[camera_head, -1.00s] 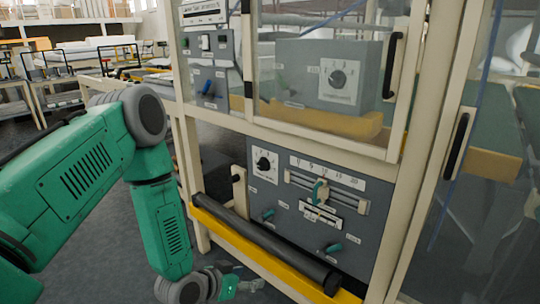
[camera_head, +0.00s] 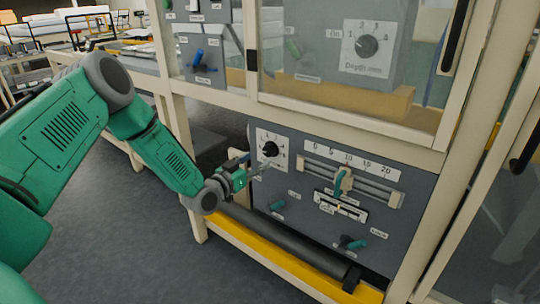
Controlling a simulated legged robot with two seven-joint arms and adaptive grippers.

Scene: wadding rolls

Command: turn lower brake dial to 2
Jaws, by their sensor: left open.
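The lower brake dial (camera_head: 270,149) is a black knob on a white scale plate, at the upper left of the lower grey panel (camera_head: 300,215). Its scale marks are too small to read surely. My left gripper (camera_head: 264,167) is open, just below and left of the dial, with its fingertips close to the plate. I cannot tell whether they touch it. The knob itself shows clear of the fingers. My right gripper is not in view.
A slider (camera_head: 343,180) on rails sits right of the dial, with teal levers (camera_head: 277,206) below. A dark roller (camera_head: 290,243) and yellow bar (camera_head: 270,250) run along the front. Behind glass above is another dial (camera_head: 367,46). Cream frame posts stand on both sides.

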